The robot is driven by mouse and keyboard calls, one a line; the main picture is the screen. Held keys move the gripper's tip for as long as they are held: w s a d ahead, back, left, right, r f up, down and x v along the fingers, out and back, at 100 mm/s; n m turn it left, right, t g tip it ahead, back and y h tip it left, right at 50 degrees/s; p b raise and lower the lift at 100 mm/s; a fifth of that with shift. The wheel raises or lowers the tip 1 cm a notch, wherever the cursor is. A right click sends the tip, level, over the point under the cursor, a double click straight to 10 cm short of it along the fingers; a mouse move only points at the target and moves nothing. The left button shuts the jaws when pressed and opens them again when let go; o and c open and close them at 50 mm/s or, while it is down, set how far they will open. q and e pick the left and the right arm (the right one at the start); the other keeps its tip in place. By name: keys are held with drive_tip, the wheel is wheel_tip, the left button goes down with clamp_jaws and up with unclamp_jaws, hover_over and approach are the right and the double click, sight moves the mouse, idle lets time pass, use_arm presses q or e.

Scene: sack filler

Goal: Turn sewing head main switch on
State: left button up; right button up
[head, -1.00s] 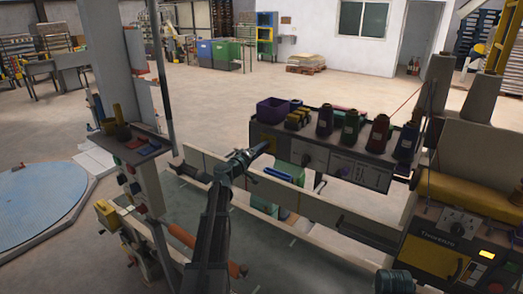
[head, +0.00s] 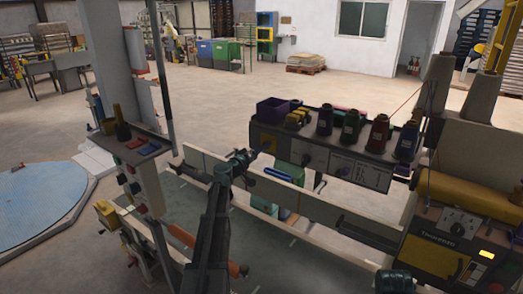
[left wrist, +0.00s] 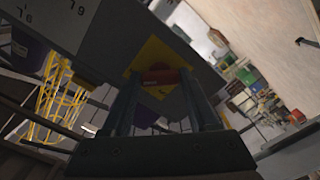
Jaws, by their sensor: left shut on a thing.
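The sewing head main switch shows in the left wrist view as a red handle (left wrist: 158,77) on a yellow plate (left wrist: 160,55). In the head view its yellow plate (head: 268,142) is at the left end of the grey sewing head (head: 335,162). My left gripper (left wrist: 160,80) is in front of the plate, with its two fingers shut on the red handle. The handle lies roughly crosswise in the wrist picture. In the head view my left gripper (head: 257,153) hides the handle.
Several thread cones (head: 350,124) and a purple bin (head: 272,110) stand on top of the sewing head. A long pale rail (head: 320,210) runs below it. A control box with a yellow panel (head: 437,250) is at the right. A post with a small shelf (head: 140,150) stands left.

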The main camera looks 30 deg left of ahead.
use_arm(q)
drive_tip(key=o, duration=1.4)
drive_tip(key=s, duration=0.9)
drive_tip(key=s+a, duration=0.1)
drive_tip(key=s, duration=0.3)
drive_tip(key=shift+s, duration=0.4)
